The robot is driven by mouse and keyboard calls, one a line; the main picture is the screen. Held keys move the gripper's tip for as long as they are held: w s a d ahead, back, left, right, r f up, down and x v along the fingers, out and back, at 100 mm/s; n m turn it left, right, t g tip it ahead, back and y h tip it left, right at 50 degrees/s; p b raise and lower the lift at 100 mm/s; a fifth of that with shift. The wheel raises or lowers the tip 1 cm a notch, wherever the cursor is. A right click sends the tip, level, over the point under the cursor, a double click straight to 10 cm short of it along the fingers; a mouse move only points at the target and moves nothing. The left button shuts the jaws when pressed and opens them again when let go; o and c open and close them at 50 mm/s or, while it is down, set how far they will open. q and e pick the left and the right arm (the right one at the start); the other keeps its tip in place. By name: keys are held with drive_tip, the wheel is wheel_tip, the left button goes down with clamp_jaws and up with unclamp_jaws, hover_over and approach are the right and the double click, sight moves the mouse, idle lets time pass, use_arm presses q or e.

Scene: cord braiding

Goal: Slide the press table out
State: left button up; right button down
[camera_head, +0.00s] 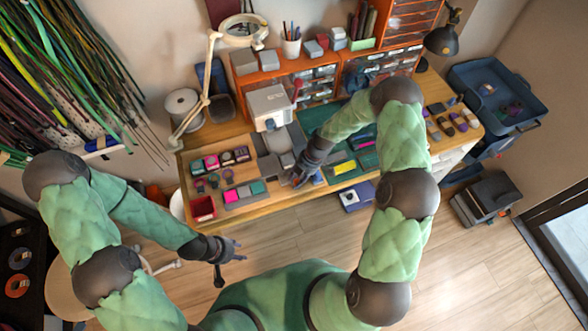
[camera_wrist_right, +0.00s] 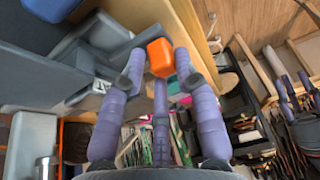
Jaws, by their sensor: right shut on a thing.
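The press (camera_head: 268,105) is a pale grey-white machine standing on the bench. Grey plates (camera_head: 279,146) lie in front of and below it; I cannot tell for certain which is the press table. My right gripper (camera_head: 301,179) is at the bench's front edge, in front of these plates. In the right wrist view its purple fingers (camera_wrist_right: 160,72) are closed around an orange knob (camera_wrist_right: 159,57), beside a dark grey slab (camera_wrist_right: 40,68). The knob is hidden in the head view. My left gripper (camera_head: 232,256) is open and empty, over the floor in front of the bench.
A red bin (camera_head: 203,208) and trays of coloured spools (camera_head: 244,193) stand left of the plates. A green cutting mat (camera_head: 365,161) lies to the right. A white lamp arm (camera_head: 205,85) rises behind.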

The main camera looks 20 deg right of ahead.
drive_tip(key=shift+s+a+f, duration=0.15)
drive_tip(key=shift+s+f, duration=0.05)
drive_tip(key=shift+s, duration=0.8)
drive_tip(key=c, duration=1.1)
unclamp_jaws()
drive_tip(key=shift+w+r, duration=0.1)
drive_tip(key=shift+w, duration=0.1)
drive_tip(key=shift+d+r, duration=0.35)
drive_tip(key=shift+r, duration=0.05)
drive_tip(key=v, duration=1.1)
drive_tip(key=shift+s, duration=0.1)
